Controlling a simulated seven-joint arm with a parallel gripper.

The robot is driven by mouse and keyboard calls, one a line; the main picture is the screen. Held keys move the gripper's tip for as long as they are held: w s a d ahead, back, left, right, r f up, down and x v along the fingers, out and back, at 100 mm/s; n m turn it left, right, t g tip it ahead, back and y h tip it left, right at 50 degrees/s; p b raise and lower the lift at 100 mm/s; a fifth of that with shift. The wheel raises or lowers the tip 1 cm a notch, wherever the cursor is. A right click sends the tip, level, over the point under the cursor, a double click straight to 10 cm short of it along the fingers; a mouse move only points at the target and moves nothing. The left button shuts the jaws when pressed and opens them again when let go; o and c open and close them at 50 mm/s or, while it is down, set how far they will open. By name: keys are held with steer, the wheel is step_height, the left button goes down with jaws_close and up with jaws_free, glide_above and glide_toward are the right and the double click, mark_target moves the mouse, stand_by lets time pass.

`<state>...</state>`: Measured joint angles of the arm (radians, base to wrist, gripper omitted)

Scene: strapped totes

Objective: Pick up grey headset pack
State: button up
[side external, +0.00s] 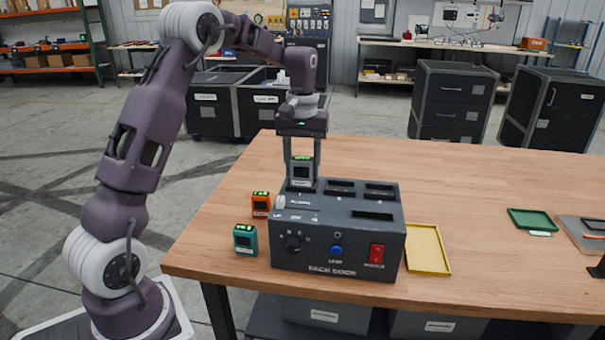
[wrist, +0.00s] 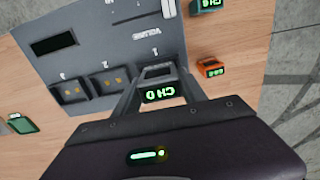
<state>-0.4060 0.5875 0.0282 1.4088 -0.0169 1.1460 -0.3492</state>
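The grey headset pack (side external: 302,172) is upright at the leftmost back slot of the dark pack dock (side external: 338,245). Its green display also shows in the wrist view (wrist: 160,93). My gripper (side external: 302,178) points straight down, with one finger against each side of the pack, and looks shut on it. The pack's lower end is at the slot; I cannot tell whether it is still inside or just above. In the wrist view the fingers (wrist: 163,88) flank the pack and the dock (wrist: 120,45) lies beneath.
An orange pack (side external: 261,204) and a teal pack (side external: 245,240) stand on the table left of the dock. A yellow tray (side external: 428,250) lies to its right, and a green tray (side external: 531,220) farther right. The table between the trays is clear.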

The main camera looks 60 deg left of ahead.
mark_target(303, 159)
jaws_close()
step_height(303, 159, up, 10)
steer(key=shift+r, duration=0.1)
step_height(303, 159, down, 10)
steer(key=shift+r, duration=0.1)
stand_by(0.3)
